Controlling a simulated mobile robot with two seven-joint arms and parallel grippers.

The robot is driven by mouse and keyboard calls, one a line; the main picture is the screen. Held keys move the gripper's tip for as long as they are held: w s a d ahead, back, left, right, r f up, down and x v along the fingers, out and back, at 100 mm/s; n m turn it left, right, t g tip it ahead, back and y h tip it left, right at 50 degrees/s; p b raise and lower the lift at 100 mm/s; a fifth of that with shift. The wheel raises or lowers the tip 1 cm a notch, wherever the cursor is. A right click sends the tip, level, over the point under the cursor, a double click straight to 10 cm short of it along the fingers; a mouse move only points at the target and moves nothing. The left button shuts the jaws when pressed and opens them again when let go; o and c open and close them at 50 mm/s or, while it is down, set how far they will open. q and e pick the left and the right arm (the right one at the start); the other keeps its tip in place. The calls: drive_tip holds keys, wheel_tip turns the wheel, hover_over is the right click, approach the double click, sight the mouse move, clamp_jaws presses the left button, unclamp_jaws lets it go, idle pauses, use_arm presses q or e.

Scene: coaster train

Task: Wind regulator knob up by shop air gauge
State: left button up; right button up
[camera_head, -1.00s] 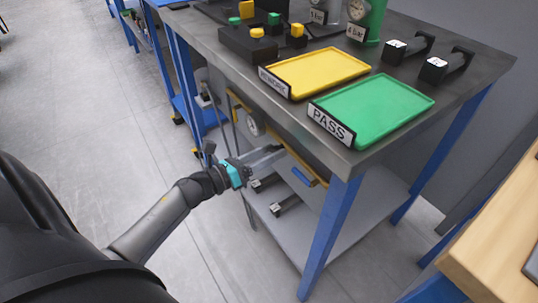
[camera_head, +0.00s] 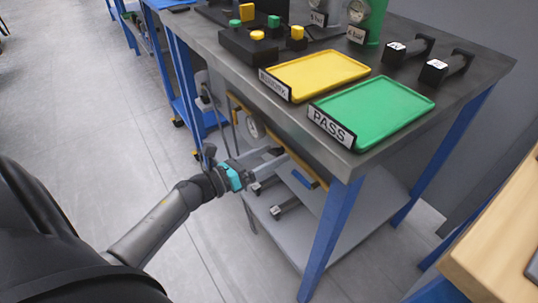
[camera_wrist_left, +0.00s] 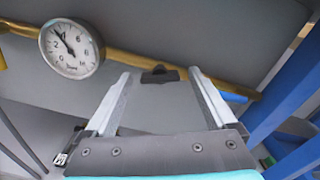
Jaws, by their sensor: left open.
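The round white shop air gauge (camera_wrist_left: 70,47) sits on a brass-coloured pipe (camera_wrist_left: 120,62) in the left wrist view. Its needle points up and left, near the 4; the exact reading is too small to tell. The gauge also shows under the table edge in the head view (camera_head: 255,127). A small black regulator knob (camera_wrist_left: 160,75) sits on the pipe to the right of the gauge. My left gripper (camera_wrist_left: 158,82) is open, its two fingers pointing toward the pipe with the knob between their tips. I cannot tell whether they touch it. My right gripper is not in view.
A blue valve handle (camera_head: 304,177) lies along the pipe, right of the knob. The steel tabletop (camera_head: 205,25) overhangs the pipe and carries a yellow tray (camera_head: 318,72) and a green PASS tray (camera_head: 380,108). A blue table leg (camera_head: 330,235) stands at right.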

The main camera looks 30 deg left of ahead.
use_arm(q)
drive_tip(key=shift+s+a, duration=0.15)
drive_tip(key=shift+s, duration=0.2)
drive_tip(key=p+v, duration=0.2)
drive_tip(key=v, duration=1.2)
drive_tip(key=shift+s+p, duration=0.2)
drive_tip(key=shift+p, duration=0.1)
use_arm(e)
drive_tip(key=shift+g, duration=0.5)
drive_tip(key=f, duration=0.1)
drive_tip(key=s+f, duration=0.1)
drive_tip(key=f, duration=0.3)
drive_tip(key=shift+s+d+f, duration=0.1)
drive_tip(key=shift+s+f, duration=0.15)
use_arm(q)
drive_tip(key=shift+a, duration=0.1)
